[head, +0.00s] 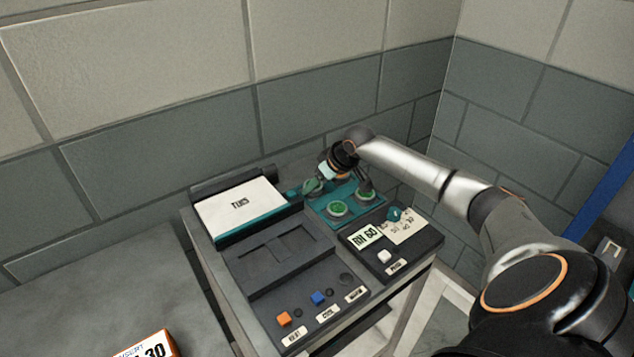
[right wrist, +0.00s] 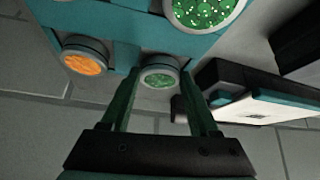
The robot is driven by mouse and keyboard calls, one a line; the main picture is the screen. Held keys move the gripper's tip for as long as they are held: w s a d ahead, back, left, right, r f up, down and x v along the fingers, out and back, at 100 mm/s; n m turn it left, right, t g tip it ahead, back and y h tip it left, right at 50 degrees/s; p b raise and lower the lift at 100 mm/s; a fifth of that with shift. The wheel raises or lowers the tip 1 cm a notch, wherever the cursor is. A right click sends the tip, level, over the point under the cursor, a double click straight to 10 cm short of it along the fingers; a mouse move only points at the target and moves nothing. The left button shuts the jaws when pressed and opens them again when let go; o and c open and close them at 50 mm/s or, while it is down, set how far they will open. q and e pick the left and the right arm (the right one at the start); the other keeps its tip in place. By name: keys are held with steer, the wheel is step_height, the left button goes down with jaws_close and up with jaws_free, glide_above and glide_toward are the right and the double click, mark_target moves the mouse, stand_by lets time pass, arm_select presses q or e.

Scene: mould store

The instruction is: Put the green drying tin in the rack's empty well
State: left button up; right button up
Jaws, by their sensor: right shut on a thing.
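My right gripper (head: 322,175) is over the back-left part of the teal rack (head: 322,214). It is shut on a small green-topped tin (right wrist: 160,78), which sits between its two fingers (right wrist: 160,92) in the right wrist view. This tin seems to be the tilted green one (head: 312,186) in the head view. I cannot tell whether it touches the rack. An orange-topped tin (right wrist: 84,60) is beside the held one. No empty well shows clearly. My left gripper is out of view.
A console (head: 285,262) with coloured buttons, a white-topped box labelled TINS (head: 240,210) and a small panel reading RH 60 (head: 365,236) crowd the bench around the rack. Block walls (head: 330,105) stand close behind. An orange-and-white labelled item (head: 148,347) lies at the lower left.

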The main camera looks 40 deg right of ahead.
steer(key=o, duration=1.4)
steer(key=shift+o, duration=0.2)
steer(key=shift+s+r, duration=0.1)
steer(key=v, duration=1.2)
steer(key=shift+s+r, duration=0.1)
steer(key=shift+r, duration=0.05)
